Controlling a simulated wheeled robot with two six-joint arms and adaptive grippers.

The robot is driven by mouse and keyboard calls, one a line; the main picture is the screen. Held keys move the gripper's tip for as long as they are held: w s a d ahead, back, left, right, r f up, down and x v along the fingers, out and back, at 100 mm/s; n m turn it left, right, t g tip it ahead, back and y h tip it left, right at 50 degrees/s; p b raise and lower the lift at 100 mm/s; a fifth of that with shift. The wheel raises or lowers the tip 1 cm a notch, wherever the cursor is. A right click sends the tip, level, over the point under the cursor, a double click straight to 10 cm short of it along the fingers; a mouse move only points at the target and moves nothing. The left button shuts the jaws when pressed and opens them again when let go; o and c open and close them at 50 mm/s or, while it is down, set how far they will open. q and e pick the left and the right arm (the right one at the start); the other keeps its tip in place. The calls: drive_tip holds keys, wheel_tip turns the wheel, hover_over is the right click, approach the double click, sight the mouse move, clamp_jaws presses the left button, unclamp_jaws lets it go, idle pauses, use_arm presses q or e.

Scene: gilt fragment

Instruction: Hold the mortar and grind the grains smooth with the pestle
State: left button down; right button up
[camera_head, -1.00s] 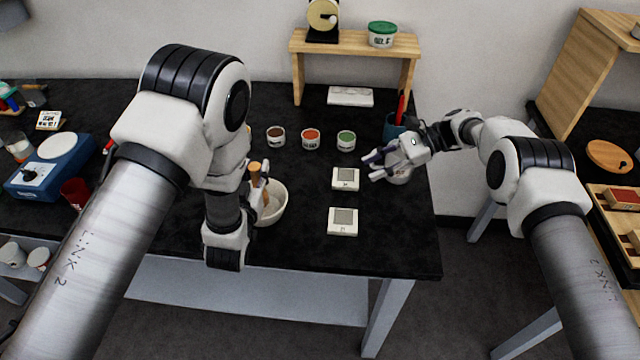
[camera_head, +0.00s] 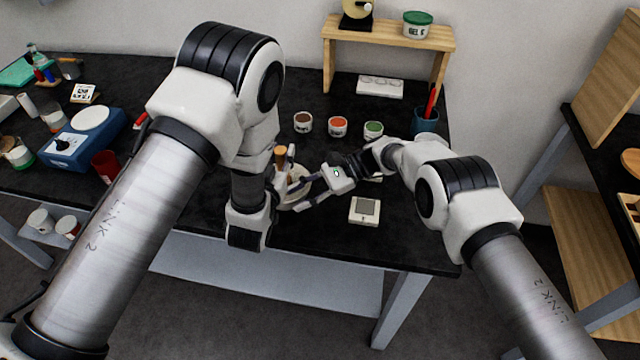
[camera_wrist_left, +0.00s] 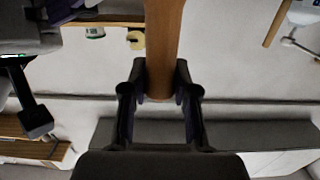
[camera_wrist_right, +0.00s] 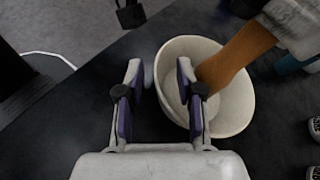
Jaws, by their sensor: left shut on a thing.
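The pale mortar (camera_head: 302,187) stands on the black table, partly hidden by my grippers; the right wrist view shows its round bowl (camera_wrist_right: 240,108) from above. My left gripper (camera_wrist_left: 160,88) is shut on the brown wooden pestle (camera_wrist_left: 163,40). The pestle (camera_wrist_right: 232,58) slants over the rim, with its lower end inside the bowl. My right gripper (camera_wrist_right: 158,75) is open at the mortar, one finger outside the wall and the other over the bowl's inside. Whether either finger touches the wall I cannot tell. No grains can be made out.
A white square tile (camera_head: 364,211) lies right of the mortar. Small pots of brown (camera_head: 303,123), red (camera_head: 338,127) and green (camera_head: 373,131) stand behind. A blue cup (camera_head: 425,121) is at the right edge. A blue device (camera_head: 85,140) and red cup (camera_head: 105,165) stand left.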

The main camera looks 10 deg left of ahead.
drive_tip(key=shift+s+a+f, duration=0.15)
drive_tip(key=shift+a+f, duration=0.05)
drive_tip(key=shift+a, duration=0.1)
clamp_jaws()
idle(1.1)
